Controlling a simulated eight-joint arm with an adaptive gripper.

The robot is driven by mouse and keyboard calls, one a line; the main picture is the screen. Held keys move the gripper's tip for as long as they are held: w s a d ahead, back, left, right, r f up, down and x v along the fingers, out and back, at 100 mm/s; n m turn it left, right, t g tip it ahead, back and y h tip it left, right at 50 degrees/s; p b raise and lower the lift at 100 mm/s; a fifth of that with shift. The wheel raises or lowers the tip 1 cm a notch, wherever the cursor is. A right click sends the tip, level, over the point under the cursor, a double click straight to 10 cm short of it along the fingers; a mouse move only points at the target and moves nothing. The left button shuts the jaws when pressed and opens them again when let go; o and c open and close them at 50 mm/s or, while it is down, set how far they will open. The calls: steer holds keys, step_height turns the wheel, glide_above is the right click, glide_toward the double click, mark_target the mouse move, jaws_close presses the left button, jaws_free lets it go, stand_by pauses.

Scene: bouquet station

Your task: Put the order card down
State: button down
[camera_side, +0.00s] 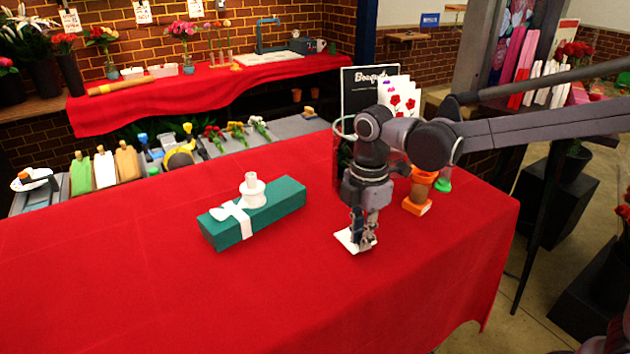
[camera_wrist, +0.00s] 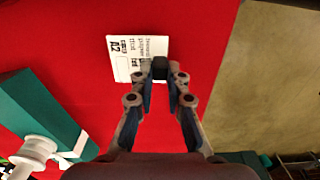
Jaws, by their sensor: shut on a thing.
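The order card (camera_side: 347,241) is a small white card lying level at or just above the red tablecloth. In the wrist view the order card (camera_wrist: 122,50) shows black print with "A2" at its left. A small dark block (camera_wrist: 160,68) sits at the card's right edge and appears to be part of it. My gripper (camera_side: 366,242) points straight down over the card. In the wrist view my gripper (camera_wrist: 160,80) has its fingertips closed on the dark block. I cannot tell whether the card touches the cloth.
A long green box (camera_side: 285,198) with a white ribbon and a white spool (camera_side: 252,191) stands left of the card. An orange holder (camera_side: 417,205) stands behind right. The red table (camera_side: 270,300) is clear in front; its right edge is near.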

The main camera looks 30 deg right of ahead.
steer(key=shift+f, duration=0.7)
steer(key=shift+f, duration=0.1)
steer(key=c, duration=1.3)
jaws_free()
steer(key=shift+c, duration=0.2)
step_height(320, 180, up, 11)
steer(key=s+d+f+m+t, duration=0.3)
steer(key=s+d+m, duration=0.2)
steer(key=m, duration=0.4)
steer(key=s+d+f+m+t, duration=0.3)
steer(key=s+d+m, duration=0.3)
steer(key=m, duration=0.3)
steer(key=shift+d+f+t, duration=0.35)
steer(key=shift+d+t, duration=0.2)
steer(key=shift+t, duration=0.05)
steer(key=shift+s, duration=0.1)
